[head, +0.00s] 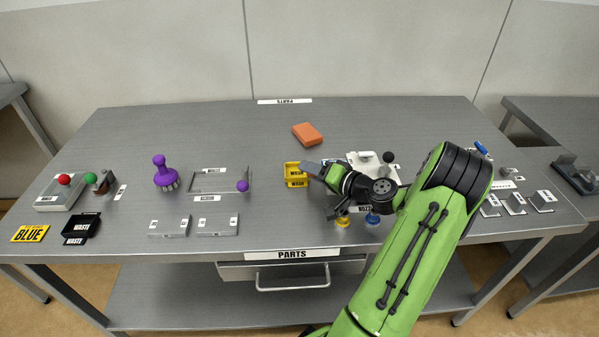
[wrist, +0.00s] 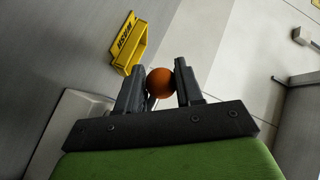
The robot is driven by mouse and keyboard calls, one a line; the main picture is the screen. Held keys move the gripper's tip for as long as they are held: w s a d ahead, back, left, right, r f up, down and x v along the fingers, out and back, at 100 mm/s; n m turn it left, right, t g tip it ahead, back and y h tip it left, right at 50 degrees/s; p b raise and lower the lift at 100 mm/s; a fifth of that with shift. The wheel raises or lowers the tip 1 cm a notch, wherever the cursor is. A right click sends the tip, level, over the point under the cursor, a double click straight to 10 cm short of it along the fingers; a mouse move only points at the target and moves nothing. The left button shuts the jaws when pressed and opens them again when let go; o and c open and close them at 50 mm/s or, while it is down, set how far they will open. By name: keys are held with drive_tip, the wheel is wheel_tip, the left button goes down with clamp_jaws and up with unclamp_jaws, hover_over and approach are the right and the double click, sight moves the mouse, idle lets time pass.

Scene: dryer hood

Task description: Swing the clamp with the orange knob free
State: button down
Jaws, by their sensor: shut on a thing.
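The orange knob (wrist: 160,83) is a small round ball between the two fingers of my gripper (wrist: 160,85) in the wrist view. The fingers are shut on it, one on each side. The rest of its clamp is hidden in the wrist view. In the head view my arm covers the knob, and my gripper (head: 335,172) reaches left beside a white block-like fixture (head: 368,165). I cannot tell from here how far the clamp is swung.
A yellow bin (head: 293,170) labelled WASH is just left of my gripper. An orange block (head: 307,133) lies behind it. A black ball knob (head: 388,157) stands by the white fixture. A purple brush (head: 164,172) is at the left. The back of the table is mostly clear.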

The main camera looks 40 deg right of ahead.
drive_tip(key=shift+r, duration=0.25)
drive_tip(key=c, duration=0.8)
unclamp_jaws()
drive_tip(key=shift+f, duration=0.1)
drive_tip(key=shift+s, duration=0.3)
drive_tip(key=p+v, duration=0.3)
drive_tip(key=v, duration=1.2)
drive_tip(key=shift+s+d, duration=0.1)
drive_tip(key=shift+d, duration=0.05)
